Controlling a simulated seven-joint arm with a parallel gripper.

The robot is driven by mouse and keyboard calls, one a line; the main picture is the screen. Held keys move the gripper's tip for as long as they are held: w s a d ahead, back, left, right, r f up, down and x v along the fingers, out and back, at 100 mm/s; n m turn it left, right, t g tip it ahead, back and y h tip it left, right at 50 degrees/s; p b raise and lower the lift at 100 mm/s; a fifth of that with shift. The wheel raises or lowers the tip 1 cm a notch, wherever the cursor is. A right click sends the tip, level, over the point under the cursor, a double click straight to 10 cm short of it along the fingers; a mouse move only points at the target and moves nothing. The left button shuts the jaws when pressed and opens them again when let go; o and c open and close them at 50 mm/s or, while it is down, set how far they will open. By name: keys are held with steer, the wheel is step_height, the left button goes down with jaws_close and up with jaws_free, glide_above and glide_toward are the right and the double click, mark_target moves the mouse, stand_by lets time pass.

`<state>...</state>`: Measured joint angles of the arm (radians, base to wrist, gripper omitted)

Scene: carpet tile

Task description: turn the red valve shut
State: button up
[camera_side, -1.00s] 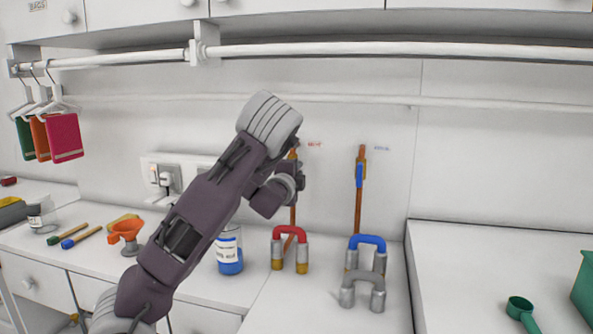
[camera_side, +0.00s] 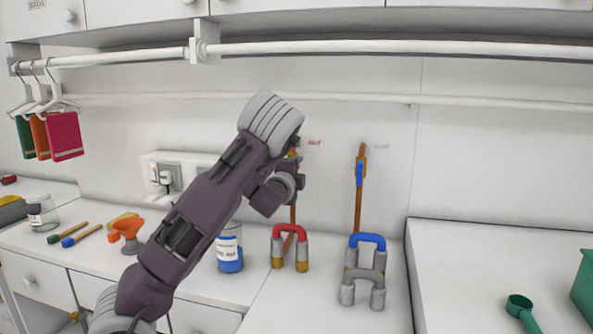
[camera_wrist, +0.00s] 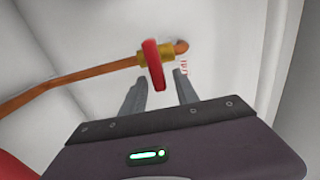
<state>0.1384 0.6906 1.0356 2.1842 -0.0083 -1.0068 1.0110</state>
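The red valve handle (camera_wrist: 154,65) shows in the wrist view, on a brass fitting (camera_wrist: 142,58) of an orange-brown copper pipe (camera_wrist: 80,76). The handle lies crosswise to the pipe. My gripper (camera_wrist: 159,78) is open, its two grey fingers on either side of the handle's near end as seen from the wrist. I cannot tell whether either finger touches it. In the side view my wrist hides the red valve, and only parts of its pipe (camera_side: 293,213) show. My fingertips are not clear there.
A second pipe with a blue handle (camera_side: 359,173) stands to the right. A blue-filled bottle (camera_side: 229,254) stands left. A rail (camera_side: 380,49) runs above.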

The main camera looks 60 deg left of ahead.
steer(key=v, duration=0.7)
